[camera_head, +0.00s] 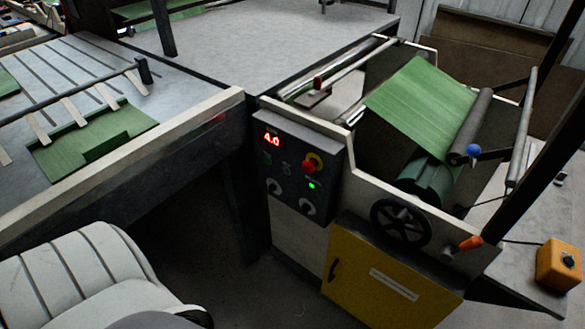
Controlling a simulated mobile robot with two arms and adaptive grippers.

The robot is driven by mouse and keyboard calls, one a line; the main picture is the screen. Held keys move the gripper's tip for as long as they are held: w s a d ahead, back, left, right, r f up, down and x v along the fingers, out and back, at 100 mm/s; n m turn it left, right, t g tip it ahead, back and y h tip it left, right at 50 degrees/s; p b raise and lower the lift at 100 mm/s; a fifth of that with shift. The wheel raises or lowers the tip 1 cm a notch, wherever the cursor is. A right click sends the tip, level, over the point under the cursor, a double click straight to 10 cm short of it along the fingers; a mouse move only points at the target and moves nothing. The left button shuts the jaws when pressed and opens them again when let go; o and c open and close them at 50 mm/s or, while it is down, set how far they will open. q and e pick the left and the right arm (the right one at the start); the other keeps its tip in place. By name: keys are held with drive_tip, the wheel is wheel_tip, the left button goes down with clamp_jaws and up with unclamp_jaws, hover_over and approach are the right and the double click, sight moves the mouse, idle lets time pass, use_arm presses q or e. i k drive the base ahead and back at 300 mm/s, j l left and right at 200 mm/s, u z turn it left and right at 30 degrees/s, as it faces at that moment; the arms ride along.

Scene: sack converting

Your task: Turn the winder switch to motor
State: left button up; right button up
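A dark control panel (297,165) sits on the front of the winding machine, left of its roll. It has a red display reading 4.0 (271,138), a red mushroom button on yellow (313,163) and a lit green lamp (312,185). Two rotary knobs with pale surrounds, a left knob (274,186) and a right knob (307,207), are low on the panel. Their labels are too small to read, so I cannot tell which is the winder switch or where it points. Neither of my grippers is in view.
A black handwheel (400,222), an orange handle (469,243) and a yellow cabinet door (387,283) are right of the panel. Green sheet (420,106) runs over the winder. An orange box (559,265) stands far right. A long table (140,160) bounds the left.

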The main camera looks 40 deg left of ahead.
sight(272, 188)
drive_tip(key=u, duration=1.4)
